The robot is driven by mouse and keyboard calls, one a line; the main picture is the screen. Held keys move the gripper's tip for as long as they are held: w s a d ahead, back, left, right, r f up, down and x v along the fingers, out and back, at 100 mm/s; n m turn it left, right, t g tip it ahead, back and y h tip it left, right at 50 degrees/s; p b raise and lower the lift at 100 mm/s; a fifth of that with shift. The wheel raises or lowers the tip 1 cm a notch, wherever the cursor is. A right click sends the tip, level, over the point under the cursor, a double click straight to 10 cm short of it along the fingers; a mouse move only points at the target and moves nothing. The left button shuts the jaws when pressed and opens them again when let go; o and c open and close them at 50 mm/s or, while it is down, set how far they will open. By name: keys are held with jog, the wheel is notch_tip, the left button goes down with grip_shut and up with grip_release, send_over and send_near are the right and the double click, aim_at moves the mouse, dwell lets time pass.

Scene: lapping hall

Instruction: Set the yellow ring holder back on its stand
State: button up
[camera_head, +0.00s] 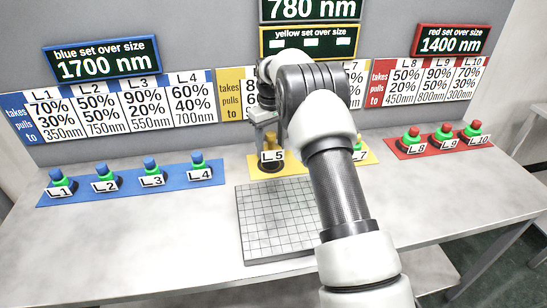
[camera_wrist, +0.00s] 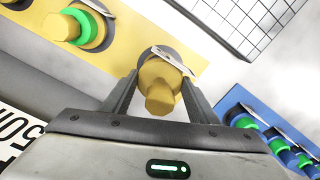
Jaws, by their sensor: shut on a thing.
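The yellow ring holder (camera_wrist: 161,84) is between the two fingers of my gripper (camera_wrist: 163,98) in the wrist view, its knob toward the camera. No green ring shows on it. A dark round stand (camera_wrist: 183,52) and a pale label plate show right behind it; I cannot tell whether the holder touches the stand. In the head view my gripper (camera_head: 265,124) points down over the yellow mat (camera_head: 258,160) at the L_5 label (camera_head: 271,156). My arm hides the middle of that mat.
The gridded plate (camera_head: 268,222) lies in front of the yellow mat. A blue mat (camera_head: 130,183) with several green-ringed holders is on the left, a red mat (camera_head: 437,142) with more on the right. A green-ringed yellow holder (camera_wrist: 62,27) stands near my gripper. The table's left front is clear.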

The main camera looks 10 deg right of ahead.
aim_at(271, 148)
notch_tip(271, 148, down, 4)
jog(key=shift+f+b, duration=0.1)
jog(key=shift+b, duration=0.2)
jog(key=shift+f, duration=0.1)
jog(key=o, duration=1.3)
jog(key=shift+f, duration=0.1)
